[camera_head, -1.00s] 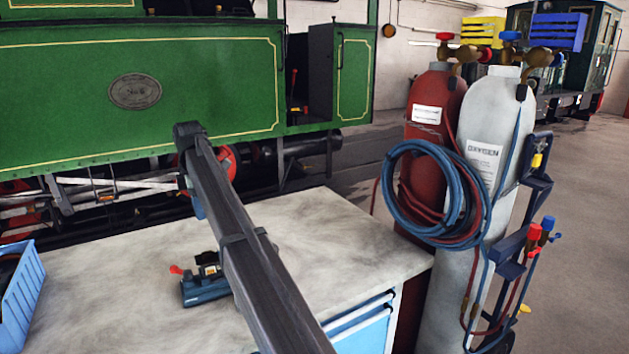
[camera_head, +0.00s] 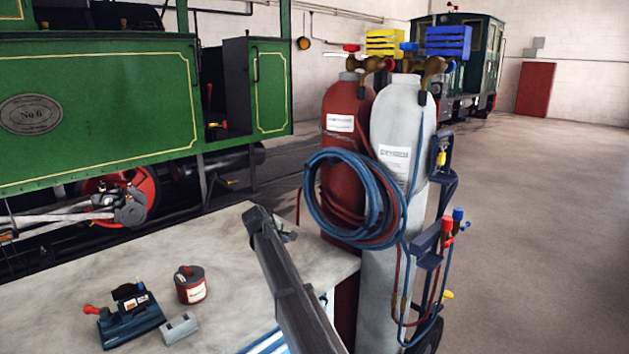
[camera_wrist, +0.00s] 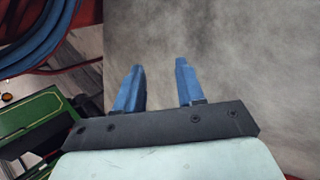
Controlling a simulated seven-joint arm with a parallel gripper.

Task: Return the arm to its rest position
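My arm (camera_head: 287,285) reaches up from the bottom of the head view over the right end of the grey workbench (camera_head: 235,255), close to the gas cylinders. My gripper (camera_wrist: 160,82) shows in the wrist view with its two blue fingers apart and nothing between them. The mottled grey surface beyond the fingers looks like the benchtop. In the head view, my gripper is mostly hidden behind the arm.
A red cylinder (camera_head: 345,115) and a white cylinder (camera_head: 395,260) with coiled hoses (camera_head: 318,205) stand right of the bench. A blue-black vise-like tool (camera_head: 130,320), a red can (camera_head: 190,285) and a grey block (camera_head: 179,328) sit on the bench. The floor at right is open.

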